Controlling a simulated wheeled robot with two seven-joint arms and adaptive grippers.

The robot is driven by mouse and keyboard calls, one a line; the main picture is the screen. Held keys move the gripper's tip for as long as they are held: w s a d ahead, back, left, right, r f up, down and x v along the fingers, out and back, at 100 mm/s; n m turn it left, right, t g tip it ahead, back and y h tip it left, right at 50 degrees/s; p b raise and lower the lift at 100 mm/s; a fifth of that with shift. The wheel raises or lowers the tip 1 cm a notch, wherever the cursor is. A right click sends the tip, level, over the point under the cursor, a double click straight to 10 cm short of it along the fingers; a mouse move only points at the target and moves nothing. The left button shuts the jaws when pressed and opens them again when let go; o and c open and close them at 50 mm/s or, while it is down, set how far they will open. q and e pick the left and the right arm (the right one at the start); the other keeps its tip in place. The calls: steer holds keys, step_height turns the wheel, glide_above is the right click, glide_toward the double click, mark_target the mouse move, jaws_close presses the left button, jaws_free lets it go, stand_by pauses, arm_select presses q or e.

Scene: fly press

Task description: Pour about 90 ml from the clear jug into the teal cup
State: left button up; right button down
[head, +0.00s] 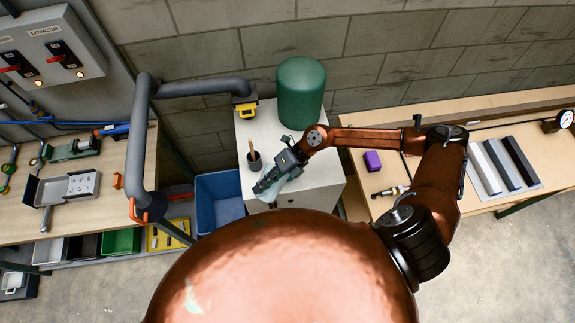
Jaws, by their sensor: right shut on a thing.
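My right gripper (270,181) reaches in from the right over the white cabinet top (318,186). It is shut on a pale, see-through greenish vessel, which looks like the clear jug (267,195). The jug is near the front left of the cabinet top and looks tilted. The gripper covers part of it, and I cannot tell how much liquid it holds. I cannot make out the teal cup apart from the jug; it may be hidden by the gripper or jug. My left gripper is out of view.
A dark pot with a brown stick (254,161) stands just behind the gripper. A green cylinder (300,92) and a yellow-black device (246,108) are at the cabinet's back. A blue bin (219,201) stands left. The right bench (400,180) holds a purple box (372,161).

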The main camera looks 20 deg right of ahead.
mark_target(259, 196)
steer(key=shift+w+d+r+y+b, duration=0.15)
steer(key=shift+d+r+y+b, duration=0.15)
steer(key=shift+b, duration=0.25)
stand_by(0.4)
steer(key=shift+a+r, duration=0.1)
steer(key=a+f+h+p, duration=0.1)
steer(key=p, duration=0.2)
steer(key=s+f+h+p, duration=0.1)
steer(key=p, duration=0.2)
steer(key=shift+a+f+t, duration=0.1)
steer(key=shift+a+t, duration=0.2)
steer(key=shift+a, duration=0.05)
steer(key=shift+f, duration=0.4)
steer(key=p, duration=0.3)
steer(key=shift+s+a+f+n+h, duration=0.15)
steer(key=shift+a+f+n+h, duration=0.15)
steer(key=shift+h, duration=0.1)
steer(key=shift+s+a+f+t+h+p, duration=0.15)
steer(key=shift+a+f+t+h+p, duration=0.25)
steer(key=shift+p, duration=0.55)
steer(key=shift+s+a+f+h, duration=0.2)
steer(key=shift+a+f+h, duration=0.05)
steer(key=shift+f, duration=0.2)
steer(key=shift+s+a+f+h, duration=0.2)
steer(key=shift+f+h, duration=0.05)
steer(key=shift+f, duration=0.2)
